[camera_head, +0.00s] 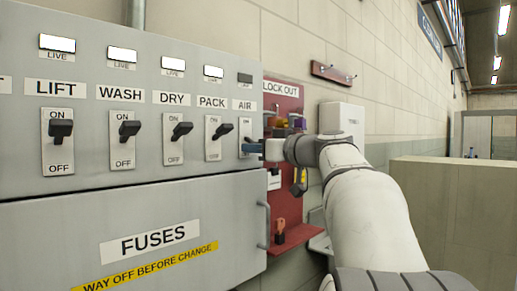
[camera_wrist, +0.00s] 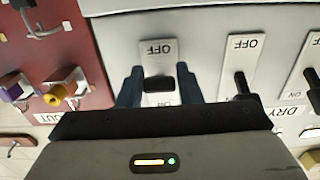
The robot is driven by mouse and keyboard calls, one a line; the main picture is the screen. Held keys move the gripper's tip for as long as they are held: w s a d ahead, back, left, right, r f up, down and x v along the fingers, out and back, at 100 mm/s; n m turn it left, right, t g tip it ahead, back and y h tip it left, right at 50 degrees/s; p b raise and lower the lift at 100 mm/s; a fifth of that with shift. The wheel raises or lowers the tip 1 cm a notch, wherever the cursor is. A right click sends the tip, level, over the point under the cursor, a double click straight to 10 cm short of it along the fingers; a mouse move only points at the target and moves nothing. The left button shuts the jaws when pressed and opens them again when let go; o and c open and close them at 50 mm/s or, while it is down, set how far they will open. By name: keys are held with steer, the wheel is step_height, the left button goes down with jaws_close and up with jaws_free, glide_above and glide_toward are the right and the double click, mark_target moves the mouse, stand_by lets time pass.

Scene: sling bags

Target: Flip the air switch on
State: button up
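The air switch (camera_head: 246,127) is the rightmost on the grey panel, under the AIR label (camera_head: 244,105). The lamp above it (camera_head: 245,78) is dark. My gripper (camera_head: 253,148) is at this switch and covers its lower part in the head view. The wrist view is upside down, with OFF at the top. There the dark air switch lever (camera_wrist: 158,84) stands between the two blue fingers of my gripper (camera_wrist: 158,86). The fingers are open, one on each side, with gaps to the lever. I cannot tell clearly which way the lever tilts.
The pack switch (camera_head: 213,137) stands close to the left, with the dry, wash and lift switches beyond; their lamps are lit. A red lock-out board (camera_head: 285,188) with padlocks hangs right of the panel. A fuses door (camera_head: 150,240) with a handle lies below.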

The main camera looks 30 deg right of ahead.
steer(key=c, duration=0.5)
steer(key=shift+r, duration=0.1)
steer(key=shift+c, duration=0.2)
